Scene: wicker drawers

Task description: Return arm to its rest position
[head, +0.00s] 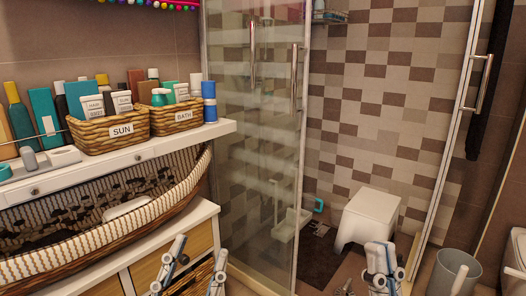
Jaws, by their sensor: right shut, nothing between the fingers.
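My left gripper (200,252) is at the bottom of the head view, in front of the wooden cabinet. Its two fingers point up and stand well apart, with nothing seen held between them. My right gripper (381,256) is at the bottom right, in front of the shower floor and white stool. Its fingers are together and hold nothing. Both arms behind the grippers are below the frame.
A large wicker basket (100,240) sits on the cabinet (205,213). Above it, a shelf (215,131) holds labelled baskets (120,131) and bottles. A glass shower door (255,150), a white stool (370,213) and a grey bin (452,274) stand to the right.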

